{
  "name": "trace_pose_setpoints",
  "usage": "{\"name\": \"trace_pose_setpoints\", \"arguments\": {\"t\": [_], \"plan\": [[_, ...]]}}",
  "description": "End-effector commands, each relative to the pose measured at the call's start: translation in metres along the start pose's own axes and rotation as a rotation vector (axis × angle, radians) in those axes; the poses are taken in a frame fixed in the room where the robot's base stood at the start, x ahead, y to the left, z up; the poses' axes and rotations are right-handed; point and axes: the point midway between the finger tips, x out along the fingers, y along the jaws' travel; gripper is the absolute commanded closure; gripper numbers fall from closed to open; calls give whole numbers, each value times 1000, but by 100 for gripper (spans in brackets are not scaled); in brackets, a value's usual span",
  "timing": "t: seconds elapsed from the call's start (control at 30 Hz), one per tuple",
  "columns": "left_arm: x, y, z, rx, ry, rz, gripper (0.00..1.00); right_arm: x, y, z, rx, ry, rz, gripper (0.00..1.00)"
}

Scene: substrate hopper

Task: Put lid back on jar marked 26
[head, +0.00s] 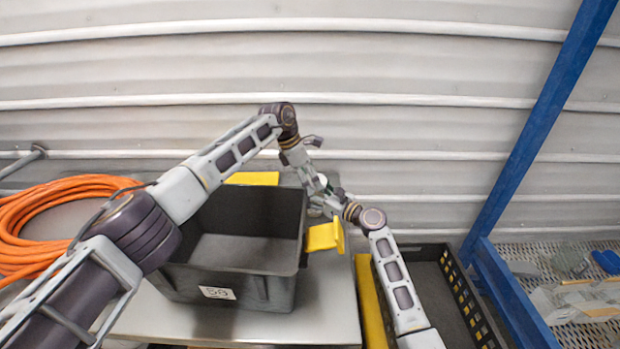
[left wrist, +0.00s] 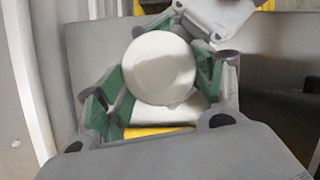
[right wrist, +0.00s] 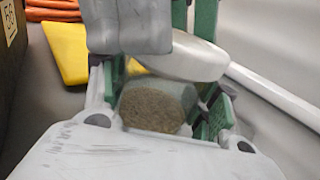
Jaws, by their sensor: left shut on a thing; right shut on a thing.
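The round white lid (left wrist: 158,68) is between the green-padded fingers of my left gripper (left wrist: 155,85), which is shut on it. In the right wrist view the lid (right wrist: 180,58) is tilted, close above the jar and offset to one side of its mouth. The clear jar (right wrist: 155,108), with brown grainy substrate in it, is between the fingers of my right gripper (right wrist: 160,100), shut on it. I cannot tell whether lid and jar touch. No number shows on the jar. In the head view both grippers meet right of the dark bin, small and partly hidden.
A dark grey bin (head: 288,267) with a numbered label stands on the metal table (head: 335,310). A yellow piece (head: 325,236) is at its right side. An orange hose coil (head: 60,205) lies left. A black crate (head: 460,310) and blue frame (head: 530,130) stand right.

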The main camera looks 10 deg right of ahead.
Motion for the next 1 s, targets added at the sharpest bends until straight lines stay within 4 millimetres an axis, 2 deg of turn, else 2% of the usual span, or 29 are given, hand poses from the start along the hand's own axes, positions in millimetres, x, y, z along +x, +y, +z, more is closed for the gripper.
{"name": "trace_pose_setpoints", "arguments": {"t": [0.37,0.4,0.53,1.0], "plan": [[4,0,-2,0,0,0,44,0,0,0,0,0,0,82],[4,0,-2,0,0,0,28,0,0,0,0,0,0,100],[4,0,-2,0,0,0,12,0,0,0,0,0,0,100],[0,0,0,1,0,1,11,0,0,0,0,0,0,100]]}}
